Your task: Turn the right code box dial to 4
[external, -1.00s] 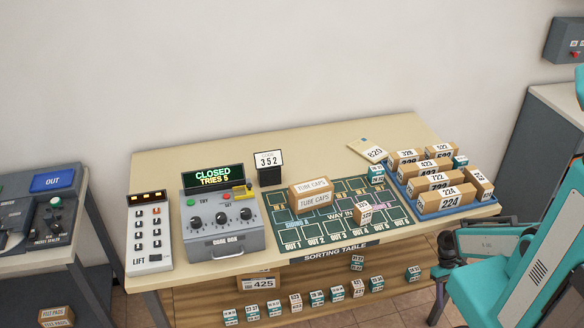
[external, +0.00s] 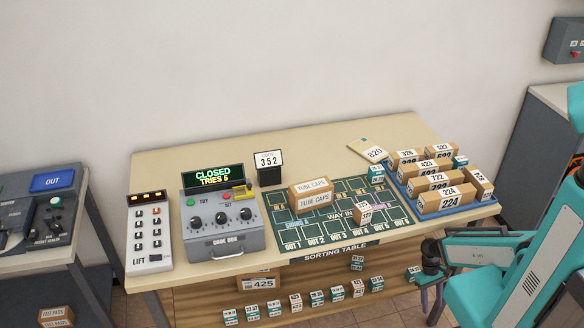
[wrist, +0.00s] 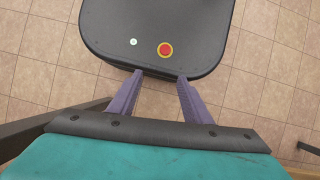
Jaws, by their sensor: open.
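The grey code box (external: 222,230) stands on the left part of the sorting table. Its display (external: 212,176) reads CLOSED, TRIES 5. Three dark dials sit in a row on its face; the right dial (external: 246,214) is the one farthest right. The numbers the dials point to are too small to read. My gripper (external: 432,282) is low at the table's right front corner, far from the code box. In the wrist view my gripper (wrist: 154,78) has its two purple fingers apart, with nothing between them, above a dark rounded surface.
A card reading 352 (external: 268,168) stands behind the code box. A lift panel (external: 149,238) is to its left. A tube caps box (external: 313,194) sits on the green mat (external: 290,222). A blue tray (external: 400,186) of numbered parcels is at the table's right end.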

